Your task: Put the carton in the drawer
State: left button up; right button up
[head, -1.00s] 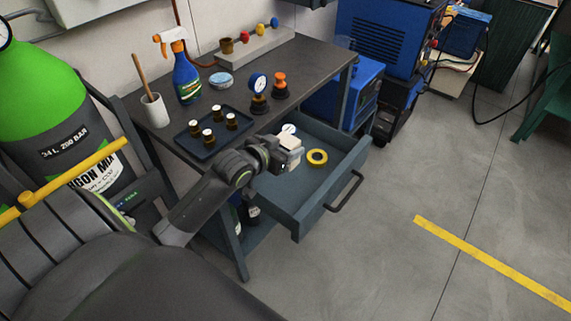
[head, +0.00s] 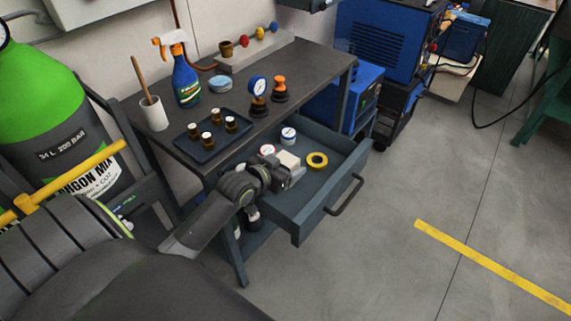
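The carton (head: 288,159) is a small off-white box. It is at my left gripper (head: 289,174), over the inside of the open drawer (head: 318,193). The gripper appears closed around its near part, and its fingers hide its lower side. I cannot tell whether the carton touches the drawer floor. The blue-grey drawer is pulled out from under the workbench, with a dark handle (head: 344,195) at its front. My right gripper is not in view.
In the drawer are a yellow tape roll (head: 317,160), a white jar (head: 288,135) and a red-and-white round item (head: 267,150). The workbench top (head: 300,65) holds a spray bottle (head: 186,80), a tray (head: 204,151) of several small bottles, and gauges. Floor right of the drawer is clear.

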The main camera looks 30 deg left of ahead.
pick_arm(q)
jog(key=shift+o, duration=0.3)
jog(key=shift+r, duration=0.15)
jog(key=shift+s+r, duration=0.1)
jog(key=shift+s, duration=0.05)
jog(key=p+v, duration=0.1)
jog(key=v, duration=1)
jog(key=shift+s+r, duration=0.2)
jog(key=shift+s, duration=0.1)
jog(key=shift+a, duration=0.1)
